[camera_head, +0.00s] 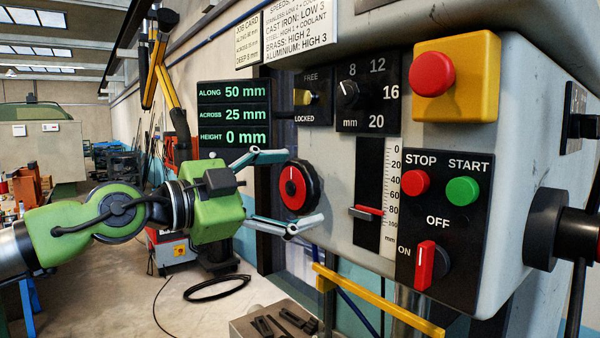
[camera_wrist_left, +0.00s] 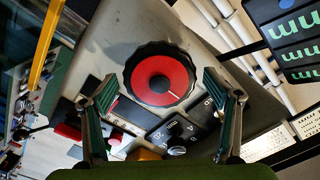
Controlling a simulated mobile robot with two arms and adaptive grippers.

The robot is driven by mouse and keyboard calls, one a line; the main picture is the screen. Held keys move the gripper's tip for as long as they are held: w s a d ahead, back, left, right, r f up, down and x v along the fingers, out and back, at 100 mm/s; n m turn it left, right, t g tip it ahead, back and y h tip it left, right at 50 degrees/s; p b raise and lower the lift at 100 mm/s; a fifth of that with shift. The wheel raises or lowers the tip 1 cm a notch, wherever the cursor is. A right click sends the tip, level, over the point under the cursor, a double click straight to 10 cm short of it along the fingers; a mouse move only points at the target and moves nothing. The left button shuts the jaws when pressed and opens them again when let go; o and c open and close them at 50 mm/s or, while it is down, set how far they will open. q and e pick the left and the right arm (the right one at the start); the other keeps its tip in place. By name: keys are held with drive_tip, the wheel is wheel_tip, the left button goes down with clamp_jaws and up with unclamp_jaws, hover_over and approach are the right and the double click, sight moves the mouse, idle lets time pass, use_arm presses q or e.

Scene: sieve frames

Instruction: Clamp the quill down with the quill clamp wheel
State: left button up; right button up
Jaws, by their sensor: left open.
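The clamp wheel (camera_head: 297,188) is a black knurled wheel with a red face, a dark hub and a thin white mark. It sits on the left side of the grey machine head. My left gripper (camera_head: 290,187) is open, its two fingers spread above and below the wheel. In the left wrist view the wheel (camera_wrist_left: 160,78) lies between the open fingertips, with a gap on both sides; contact does not show. The quill itself is not clearly visible. My right gripper is not in view.
A FREE/LOCKED panel with a yellow knob (camera_head: 303,97) is above the wheel. A depth scale with a red slider (camera_head: 367,211), STOP (camera_head: 415,182) and START (camera_head: 462,191) buttons and a red emergency button (camera_head: 432,74) are to the right. A yellow rail (camera_head: 372,302) runs below.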

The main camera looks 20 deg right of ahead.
use_arm(q)
drive_tip(key=shift+x, duration=0.85)
drive_tip(key=shift+c, duration=0.8)
drive_tip(key=c, duration=1)
